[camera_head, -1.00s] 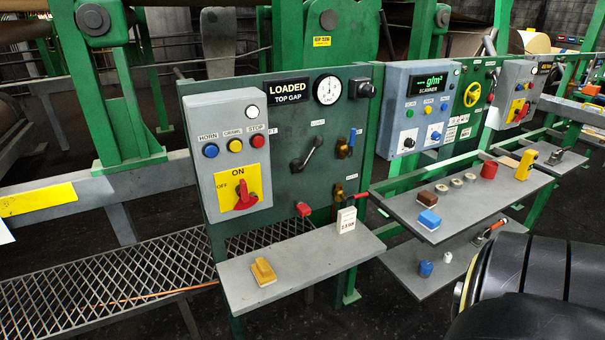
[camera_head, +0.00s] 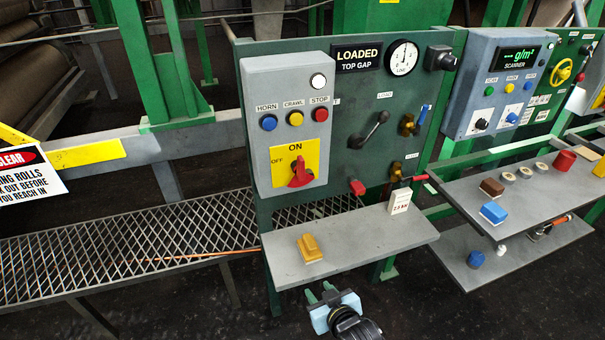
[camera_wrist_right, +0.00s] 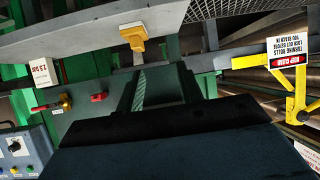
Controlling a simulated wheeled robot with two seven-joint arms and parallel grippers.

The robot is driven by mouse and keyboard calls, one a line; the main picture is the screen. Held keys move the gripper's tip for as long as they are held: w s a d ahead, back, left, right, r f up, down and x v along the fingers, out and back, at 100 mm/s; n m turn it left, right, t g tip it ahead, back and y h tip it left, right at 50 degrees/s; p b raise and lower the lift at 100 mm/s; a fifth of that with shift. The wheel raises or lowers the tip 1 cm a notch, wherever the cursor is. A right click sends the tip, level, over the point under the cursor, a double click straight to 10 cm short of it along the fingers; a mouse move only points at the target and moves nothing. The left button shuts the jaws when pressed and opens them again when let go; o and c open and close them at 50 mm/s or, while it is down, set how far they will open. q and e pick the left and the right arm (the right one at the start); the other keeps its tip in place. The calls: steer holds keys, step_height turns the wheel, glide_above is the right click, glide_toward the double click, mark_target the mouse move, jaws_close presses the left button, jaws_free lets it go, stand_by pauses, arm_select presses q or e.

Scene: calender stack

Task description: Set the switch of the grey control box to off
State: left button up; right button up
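The grey control box (camera_head: 287,85) is on the green panel in the head view, with a white lamp and blue, yellow and red buttons. Below them, a red rotary switch (camera_head: 300,174) sits on a yellow plate (camera_head: 281,161) marked ON at top and OFF at left. Its handle points up toward ON. My right gripper (camera_head: 321,292) is low in front of the shelf, below and apart from the switch, with its fingers apart and empty. In the right wrist view the gripper (camera_wrist_right: 160,92) also shows nothing between its fingers. My left gripper is not in view.
A grey shelf (camera_head: 350,249) juts out below the box, carrying a yellow block (camera_head: 310,248) and a white tag block (camera_head: 399,201). A black lever (camera_head: 369,130) and red handle (camera_head: 357,187) stick out right of the box. A mesh walkway (camera_head: 120,240) lies left.

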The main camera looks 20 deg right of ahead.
steer(key=w+r+t, duration=0.2)
steer(key=w+r, duration=0.1)
steer(key=r, duration=0.5)
steer(key=w+r+t, duration=0.2)
steer(key=w+r, duration=0.1)
steer(key=r, duration=0.4)
steer(key=m+t, duration=0.1)
steer(key=t, duration=0.1)
glide_toward(302, 170)
steer(key=shift+h, duration=0.3)
steer(key=w, duration=1.1)
steer(key=shift+w+a+r, duration=0.15)
steer(key=shift+a, duration=0.15)
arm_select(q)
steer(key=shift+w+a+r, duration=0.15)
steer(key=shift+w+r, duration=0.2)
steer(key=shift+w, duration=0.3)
arm_select(e)
jaws_close()
